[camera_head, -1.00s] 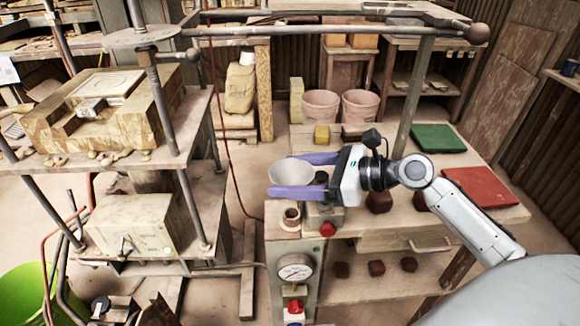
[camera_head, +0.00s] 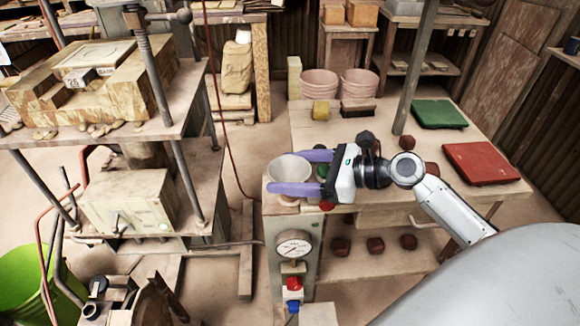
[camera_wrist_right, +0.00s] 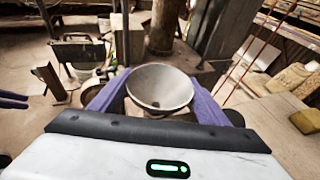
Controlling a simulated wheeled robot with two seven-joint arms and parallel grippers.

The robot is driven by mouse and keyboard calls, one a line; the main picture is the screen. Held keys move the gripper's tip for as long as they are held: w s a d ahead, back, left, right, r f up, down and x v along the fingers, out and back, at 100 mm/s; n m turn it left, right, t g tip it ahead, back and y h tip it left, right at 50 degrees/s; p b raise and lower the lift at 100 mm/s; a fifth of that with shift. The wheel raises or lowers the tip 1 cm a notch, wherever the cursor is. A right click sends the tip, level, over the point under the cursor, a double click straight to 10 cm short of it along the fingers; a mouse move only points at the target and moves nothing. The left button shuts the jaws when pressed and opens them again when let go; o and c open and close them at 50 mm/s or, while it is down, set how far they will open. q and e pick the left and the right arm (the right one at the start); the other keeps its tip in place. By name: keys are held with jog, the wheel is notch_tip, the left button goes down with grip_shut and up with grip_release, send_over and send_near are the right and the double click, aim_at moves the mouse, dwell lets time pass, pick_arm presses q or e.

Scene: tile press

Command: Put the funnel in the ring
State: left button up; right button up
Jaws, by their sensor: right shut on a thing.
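The funnel (camera_head: 289,168) is a pale grey-white bowl shape with its wide mouth up. My right gripper (camera_head: 293,172) is shut on it, with a purple finger on each side. In the wrist view the funnel (camera_wrist_right: 160,87) sits level between the fingers, with a dark hole at its bottom. It is over the near-left corner of the workbench, above the gauge cabinet. The small brown ring there is now mostly or wholly hidden below the funnel; I cannot tell whether they touch. Two purple finger-like bars, probably my left gripper (camera_wrist_right: 12,99), show at the wrist view's left edge.
The gauge (camera_head: 294,247) and a red knob are on the cabinet front. Two pink buckets (camera_head: 320,84), a yellow block (camera_head: 320,110), a brush (camera_head: 358,107), a green tile (camera_head: 438,113) and a red tile (camera_head: 481,163) are on the bench. The press (camera_head: 95,82) stands left.

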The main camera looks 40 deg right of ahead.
jog(key=o, duration=1.1)
jog(key=v, duration=1)
jog(key=shift+s, duration=0.15)
